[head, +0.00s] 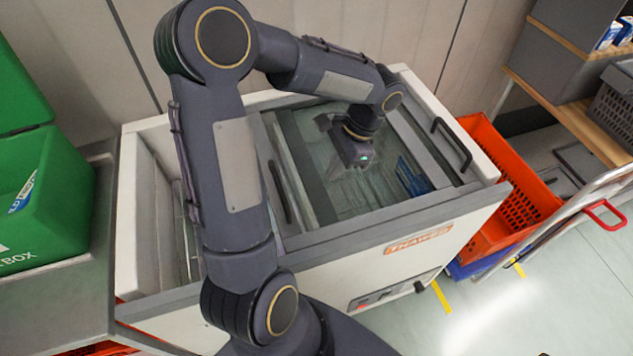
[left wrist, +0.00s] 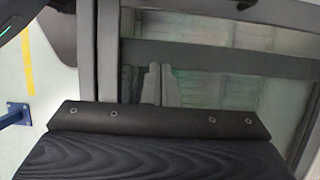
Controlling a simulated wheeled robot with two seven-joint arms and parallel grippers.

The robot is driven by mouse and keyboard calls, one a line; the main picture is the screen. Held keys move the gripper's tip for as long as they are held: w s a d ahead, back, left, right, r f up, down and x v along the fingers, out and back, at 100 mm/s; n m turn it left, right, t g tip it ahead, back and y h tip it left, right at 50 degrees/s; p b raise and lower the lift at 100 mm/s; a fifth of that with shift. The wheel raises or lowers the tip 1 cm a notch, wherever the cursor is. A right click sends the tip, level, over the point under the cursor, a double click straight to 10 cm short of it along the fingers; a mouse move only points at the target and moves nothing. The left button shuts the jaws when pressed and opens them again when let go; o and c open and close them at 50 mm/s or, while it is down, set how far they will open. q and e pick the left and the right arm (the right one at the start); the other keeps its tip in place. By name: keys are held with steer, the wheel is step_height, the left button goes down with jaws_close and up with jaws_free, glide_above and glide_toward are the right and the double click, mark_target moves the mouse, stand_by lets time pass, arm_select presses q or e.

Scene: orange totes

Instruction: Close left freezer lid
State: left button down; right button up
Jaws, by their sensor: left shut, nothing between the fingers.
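The white chest freezer (head: 420,240) stands in front of me with sliding glass lids. Its left end is uncovered, and the interior wall (head: 143,200) shows there. The left lid (head: 292,172), with a dark handle (head: 279,192) by its left edge, lies toward the right, overlapping the right lid's area. The right lid has a black handle (head: 450,145) at the right. My left gripper (head: 347,150) is shut and empty, over the glass right of the left lid's handle; contact is unclear. In the left wrist view, glass and grey frame (left wrist: 220,52) show beyond the dark gripper. My right gripper is not in view.
A green box (head: 45,190) stands on a grey surface at the left. Orange crates (head: 510,180) and a trolley with a red handle (head: 605,215) are at the right. A wall is close behind the freezer. My left arm hides part of the freezer's opening.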

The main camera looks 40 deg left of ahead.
mark_target(298, 208)
arm_select(q)
steer(key=x, duration=0.8)
steer(key=shift+s+f, duration=0.2)
steer(key=shift+f, duration=0.1)
steer(key=shift+s+a+f+p, duration=0.1)
steer(key=shift+s+a+p, duration=0.4)
steer(key=shift+s, duration=0.4)
steer(key=shift+s+a+f+p, duration=0.15)
steer(key=shift+s+a+p, duration=0.15)
steer(key=shift+s+a, duration=0.45)
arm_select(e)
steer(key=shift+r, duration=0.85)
arm_select(q)
steer(key=shift+s+d, duration=0.1)
